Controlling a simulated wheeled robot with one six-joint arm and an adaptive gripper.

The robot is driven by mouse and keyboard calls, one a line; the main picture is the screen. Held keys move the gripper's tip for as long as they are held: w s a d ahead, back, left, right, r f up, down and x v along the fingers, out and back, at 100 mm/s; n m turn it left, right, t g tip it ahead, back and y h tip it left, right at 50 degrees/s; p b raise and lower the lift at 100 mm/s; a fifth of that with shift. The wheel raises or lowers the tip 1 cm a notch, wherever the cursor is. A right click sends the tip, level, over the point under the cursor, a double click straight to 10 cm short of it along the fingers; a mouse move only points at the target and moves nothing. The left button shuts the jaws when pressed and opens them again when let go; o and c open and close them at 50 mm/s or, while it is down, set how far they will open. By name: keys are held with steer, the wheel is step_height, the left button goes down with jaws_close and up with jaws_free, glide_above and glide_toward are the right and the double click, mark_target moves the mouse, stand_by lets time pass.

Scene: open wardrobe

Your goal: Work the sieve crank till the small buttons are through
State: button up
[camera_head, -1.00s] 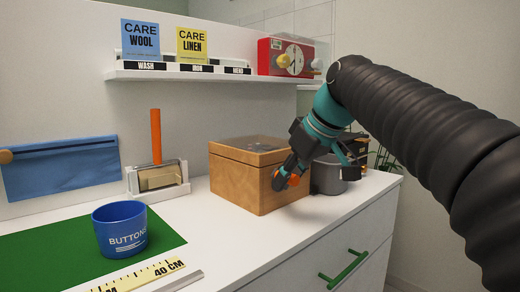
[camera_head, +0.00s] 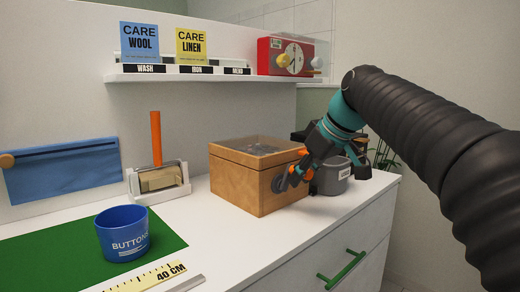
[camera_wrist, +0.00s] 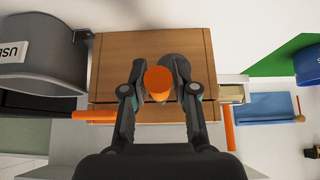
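The sieve is a wooden box (camera_head: 240,185) with a clear top, standing on the white counter. Its crank is on the right-hand side face: a grey disc (camera_head: 279,181) with an orange knob (camera_wrist: 158,83). My gripper (camera_head: 294,176) is at this crank. In the wrist view its two fingers (camera_wrist: 159,88) stand on either side of the orange knob. I cannot tell whether they press on it. The small buttons are not clear to see; only dim grey shapes show under the clear top (camera_head: 262,145). The blue cup (camera_head: 122,235), marked BUTTONS, stands on the green mat (camera_head: 50,245).
A grey pot (camera_head: 332,178) stands close to the right of the box, near my gripper. A roller with an orange handle (camera_head: 156,138) stands left of the box. A yellow ruler (camera_head: 150,279) lies at the front. A shelf (camera_head: 200,77) hangs above.

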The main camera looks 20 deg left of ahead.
steer(key=s, duration=0.1)
steer(key=s+a, duration=0.1)
steer(key=s, duration=0.1)
steer(key=s+b, duration=0.1)
steer(key=shift+s+a, duration=0.25)
steer(key=shift+a, duration=0.15)
steer(key=shift+w+r, duration=0.1)
steer(key=shift+w+d+p, duration=0.35)
steer(key=shift+w+p, duration=0.1)
steer(key=shift+w, duration=0.3)
steer(key=shift+w+d+p, duration=0.35)
steer(key=shift+w, duration=0.4)
steer(key=shift+w+d+p, duration=0.3)
steer(key=shift+w+p, duration=0.05)
steer(key=shift+w, duration=0.4)
steer(key=shift+s+a, duration=0.1)
steer(key=shift+s, duration=0.1)
steer(key=s, duration=0.1)
steer(key=s+a+b, duration=0.1)
steer(key=s, duration=0.2)
steer(key=shift+s+a, duration=0.15)
steer(key=shift+a, duration=0.25)
